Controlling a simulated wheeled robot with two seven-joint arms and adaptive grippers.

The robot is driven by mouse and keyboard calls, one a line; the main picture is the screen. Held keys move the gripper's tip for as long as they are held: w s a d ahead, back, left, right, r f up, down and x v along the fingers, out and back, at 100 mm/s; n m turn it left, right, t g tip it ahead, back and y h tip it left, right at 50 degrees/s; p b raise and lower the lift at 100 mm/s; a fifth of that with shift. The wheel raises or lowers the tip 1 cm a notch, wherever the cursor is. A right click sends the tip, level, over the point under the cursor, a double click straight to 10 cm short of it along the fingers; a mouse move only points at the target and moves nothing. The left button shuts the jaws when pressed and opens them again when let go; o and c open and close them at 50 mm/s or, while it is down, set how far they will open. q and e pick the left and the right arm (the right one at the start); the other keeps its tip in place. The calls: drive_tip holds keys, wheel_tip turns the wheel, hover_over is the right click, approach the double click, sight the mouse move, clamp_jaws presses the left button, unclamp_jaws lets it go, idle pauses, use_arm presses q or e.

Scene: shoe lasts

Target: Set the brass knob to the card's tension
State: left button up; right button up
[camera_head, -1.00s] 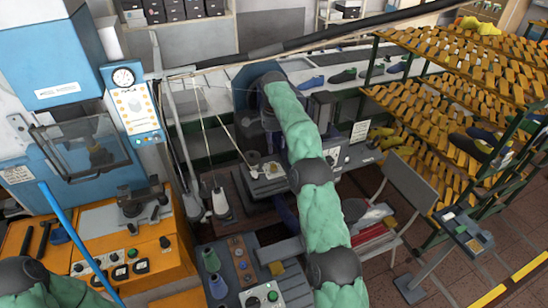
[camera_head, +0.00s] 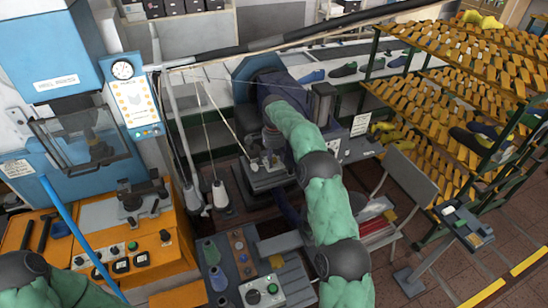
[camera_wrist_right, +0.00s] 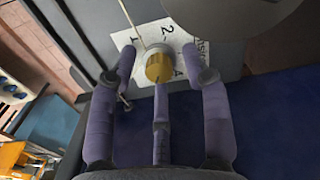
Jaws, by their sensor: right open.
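The brass knob (camera_wrist_right: 158,68) shows in the right wrist view on a pale round collar. It lies between the fingertips of my right gripper (camera_wrist_right: 159,62), whose purple fingers are spread around it; I cannot tell whether any finger touches it. Behind the knob is a white card (camera_wrist_right: 172,38) with dark print, partly covered; a "2" and a dash can be read, the rest is not clear. In the head view my right arm reaches to the machine at the centre, and knob and card cannot be made out there. My left gripper is out of frame.
A dark blue surface (camera_wrist_right: 270,120) fills the lower right of the wrist view.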

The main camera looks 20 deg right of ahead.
clamp_jaws()
drive_tip(key=shift+n, duration=0.3)
drive_tip(key=shift+r+n+p, duration=0.1)
drive_tip(key=shift+n+p, duration=0.45)
drive_tip(key=shift+n, duration=0.05)
drive_tip(key=n+p, duration=0.1)
drive_tip(key=n, duration=0.1)
drive_tip(key=shift+n, duration=0.3)
drive_tip(key=n, duration=0.3)
drive_tip(key=shift+n+p, duration=0.3)
drive_tip(key=shift+n, duration=1.8)
